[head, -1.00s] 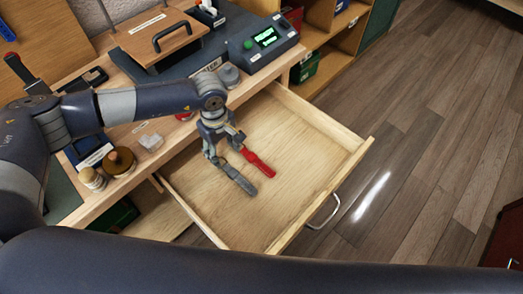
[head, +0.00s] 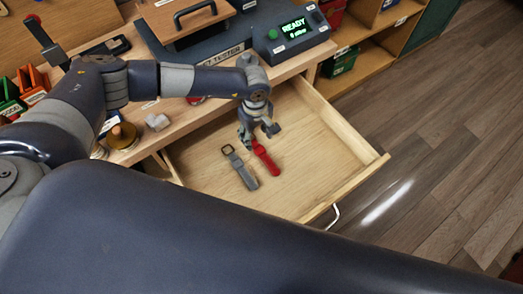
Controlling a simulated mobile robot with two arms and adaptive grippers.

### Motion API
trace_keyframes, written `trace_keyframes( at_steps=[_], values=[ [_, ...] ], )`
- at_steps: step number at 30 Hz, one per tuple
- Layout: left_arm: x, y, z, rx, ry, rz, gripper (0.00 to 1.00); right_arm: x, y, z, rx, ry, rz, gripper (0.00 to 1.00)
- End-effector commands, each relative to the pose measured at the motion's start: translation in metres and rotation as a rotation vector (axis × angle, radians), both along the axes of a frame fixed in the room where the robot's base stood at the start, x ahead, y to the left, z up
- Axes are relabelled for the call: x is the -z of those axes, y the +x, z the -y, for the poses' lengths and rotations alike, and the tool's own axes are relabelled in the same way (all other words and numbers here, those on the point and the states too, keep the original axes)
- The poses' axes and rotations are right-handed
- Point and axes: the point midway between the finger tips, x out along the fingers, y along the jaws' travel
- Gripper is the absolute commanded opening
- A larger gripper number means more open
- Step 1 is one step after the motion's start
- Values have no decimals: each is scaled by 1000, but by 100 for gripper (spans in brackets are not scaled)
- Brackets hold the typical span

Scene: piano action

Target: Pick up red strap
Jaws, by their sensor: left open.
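The red strap (head: 266,158) lies flat in the open wooden drawer (head: 312,168). A grey strap (head: 242,171) with a dark square buckle lies in the drawer just left of it. My left gripper (head: 257,137) is open and empty above the drawer, over the upper end of the red strap, which it partly hides. I cannot tell how far above the strap the fingertips are. My right gripper is out of view.
The tester box (head: 295,34) with a lit green display stands on the bench above the drawer. A brown round-topped object (head: 122,135) and a small clear item (head: 157,121) sit at the bench edge. The drawer's right part is bare.

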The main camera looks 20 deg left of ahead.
Motion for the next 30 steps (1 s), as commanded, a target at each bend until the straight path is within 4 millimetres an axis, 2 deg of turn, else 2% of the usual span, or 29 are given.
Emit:
trace_keyframes(
  at_steps=[5, 9, 18, 20, 24, 25, 30],
  values=[
    [26, -8, 5, 0, 2, -5, 52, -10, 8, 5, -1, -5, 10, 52],
    [43, -7, 5, -2, 2, -4, 52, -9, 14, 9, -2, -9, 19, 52],
    [48, -6, 4, -1, 2, -2, 52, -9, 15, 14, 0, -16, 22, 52],
    [48, -6, 4, -1, 2, -2, 41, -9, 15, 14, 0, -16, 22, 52],
    [47, -6, 4, -1, 1, -2, 9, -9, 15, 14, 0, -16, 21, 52],
    [47, -6, 4, -1, 2, -2, 5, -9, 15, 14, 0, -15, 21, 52],
    [47, -6, 4, -1, 1, -2, 5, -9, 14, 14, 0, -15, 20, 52]
  ],
)
